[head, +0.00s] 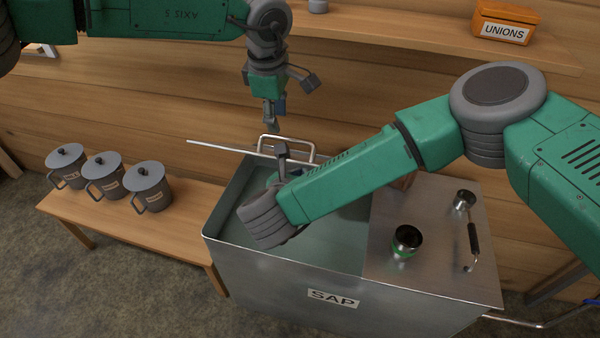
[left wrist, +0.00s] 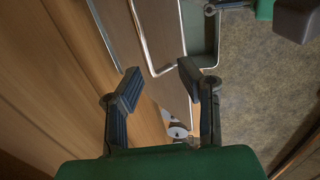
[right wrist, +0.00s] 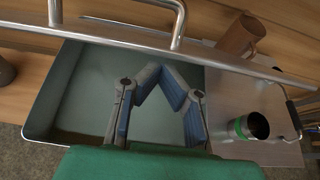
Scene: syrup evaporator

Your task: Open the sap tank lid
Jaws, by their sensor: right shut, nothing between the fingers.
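The steel sap tank (head: 322,296) stands in the middle with its left part open, so its pale green inside shows. The lid (head: 222,147) is raised at the back of the opening and seen almost edge-on. Its bar handle (head: 300,139) rises from it; it also shows in the left wrist view (left wrist: 149,45) and the right wrist view (right wrist: 180,22). My left gripper (head: 271,118) is open and empty just above the handle. My right gripper (right wrist: 163,78) is shut and empty over the opening, near the lid; whether it touches is unclear.
Lidded grey mugs (head: 150,187) stand on a wooden bench (head: 150,230) at the left. A green-banded cup (head: 406,241) and a ladle (head: 472,236) sit on the tank's right deck. An orange UNIONS box (head: 504,24) is on the back shelf (head: 420,40).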

